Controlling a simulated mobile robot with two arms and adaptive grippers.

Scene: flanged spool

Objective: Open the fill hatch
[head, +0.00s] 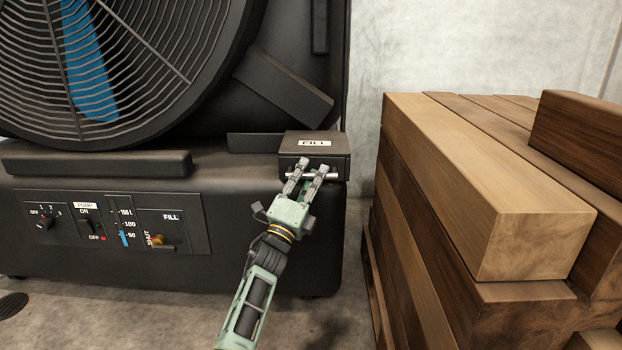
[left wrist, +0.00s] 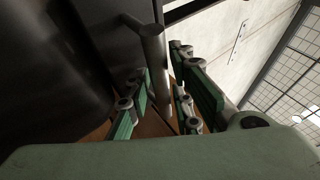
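The fill hatch (head: 330,140) is a dark box-shaped lid with a FILL label, at the right end of the black fan machine. It looks closed. A pale metal bar handle (head: 336,176) runs across its front. My left gripper (head: 312,168) is at this handle, its two fingers apart. In the left wrist view the grey bar (left wrist: 153,50) passes between the green-padded fingers (left wrist: 163,92), with gaps seeming to show beside it. I cannot tell whether a finger touches it. My right gripper is in neither view.
A tall stack of wooden beams (head: 470,185) stands close on the right. Bare concrete floor shows between machine and beams.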

